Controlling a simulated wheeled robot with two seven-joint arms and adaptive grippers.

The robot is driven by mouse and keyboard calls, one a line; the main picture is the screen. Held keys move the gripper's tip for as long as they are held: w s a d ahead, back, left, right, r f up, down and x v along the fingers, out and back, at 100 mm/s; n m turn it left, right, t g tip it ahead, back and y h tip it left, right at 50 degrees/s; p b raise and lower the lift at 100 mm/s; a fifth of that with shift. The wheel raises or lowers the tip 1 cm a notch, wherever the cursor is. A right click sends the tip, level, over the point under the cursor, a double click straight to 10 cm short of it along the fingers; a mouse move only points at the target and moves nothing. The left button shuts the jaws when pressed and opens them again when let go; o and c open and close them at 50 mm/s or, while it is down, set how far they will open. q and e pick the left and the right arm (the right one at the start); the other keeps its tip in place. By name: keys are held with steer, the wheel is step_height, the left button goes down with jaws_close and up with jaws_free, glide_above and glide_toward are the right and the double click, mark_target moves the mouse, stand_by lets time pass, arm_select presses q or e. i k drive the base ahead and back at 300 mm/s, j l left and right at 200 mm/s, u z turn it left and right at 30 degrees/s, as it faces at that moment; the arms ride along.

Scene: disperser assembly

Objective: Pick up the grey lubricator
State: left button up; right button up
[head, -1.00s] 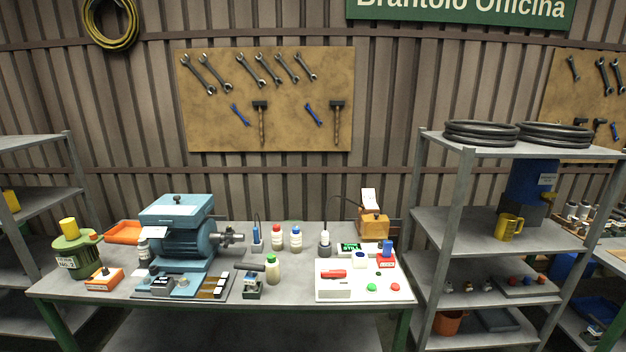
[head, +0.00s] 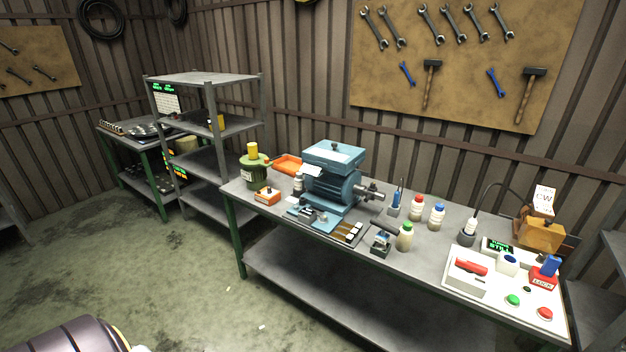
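I cannot tell for sure which item is the grey lubricator. A dark grey cup-shaped item with a white top (head: 468,232) stands upright on the table, right of the capped bottles, with a thin cable rising near it. A small grey bottle (head: 298,187) stands just left of the blue motor, partly hidden among other items. A small grey block-like device (head: 381,243) sits near the table's front, left of a green-capped bottle (head: 405,236). Neither of my grippers shows in the head view.
The blue motor (head: 335,185) stands on the grey table (head: 300,248). A green container (head: 254,170) is at the table's left end. A white control panel (head: 490,292) lies at the right. Grey shelves (head: 205,78) stand at the left. The floor (head: 160,270) in front is mostly clear.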

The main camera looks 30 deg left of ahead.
mark_target(299, 184)
steer(key=u, duration=1.15)
